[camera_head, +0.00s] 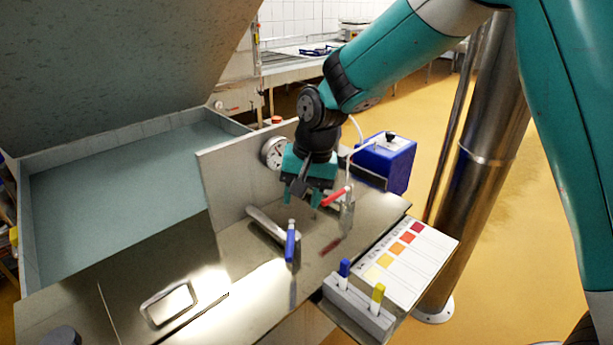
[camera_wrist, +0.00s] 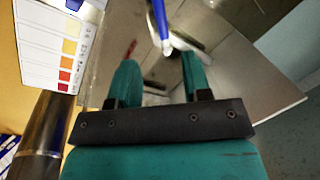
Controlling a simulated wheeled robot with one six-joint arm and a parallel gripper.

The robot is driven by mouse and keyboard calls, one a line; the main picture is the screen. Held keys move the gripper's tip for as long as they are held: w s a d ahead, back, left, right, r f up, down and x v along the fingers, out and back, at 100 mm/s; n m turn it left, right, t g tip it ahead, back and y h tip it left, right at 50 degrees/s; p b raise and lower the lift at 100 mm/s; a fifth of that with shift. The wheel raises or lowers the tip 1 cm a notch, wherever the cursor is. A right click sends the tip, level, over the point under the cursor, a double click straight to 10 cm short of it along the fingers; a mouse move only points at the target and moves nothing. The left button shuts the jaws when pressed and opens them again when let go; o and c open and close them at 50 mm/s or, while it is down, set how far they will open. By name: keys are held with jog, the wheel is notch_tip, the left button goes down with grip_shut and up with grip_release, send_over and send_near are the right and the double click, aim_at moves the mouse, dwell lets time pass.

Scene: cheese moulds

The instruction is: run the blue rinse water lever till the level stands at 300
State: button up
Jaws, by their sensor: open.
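The blue lever (camera_head: 290,243) stands upright on a steel pipe fitting (camera_head: 268,226) on the steel worktop. In the wrist view the blue lever (camera_wrist: 161,20) shows at the top, just beyond the fingertips. My gripper (camera_head: 301,198) is open and empty, behind and above the blue lever in the head view. Its two teal fingers (camera_wrist: 159,75) are apart, with nothing between them. A red lever (camera_head: 336,196) is close to the right finger. A round white dial (camera_head: 274,152) is on the steel panel behind my gripper; its figures are too small to read.
A large basin (camera_head: 95,148) is at left, under a raised grey lid (camera_head: 110,60). A colour chart (camera_head: 408,258) and a holder with blue and yellow pens (camera_head: 355,307) are at front right. A blue box (camera_head: 387,163) stands behind. A hatch handle (camera_head: 168,303) is at front left.

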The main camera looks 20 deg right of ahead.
jog(key=r, duration=0.3)
jog(key=d+r, duration=0.1)
jog(key=r, duration=0.1)
jog(key=shift+s, duration=0.1)
dwell(0.4)
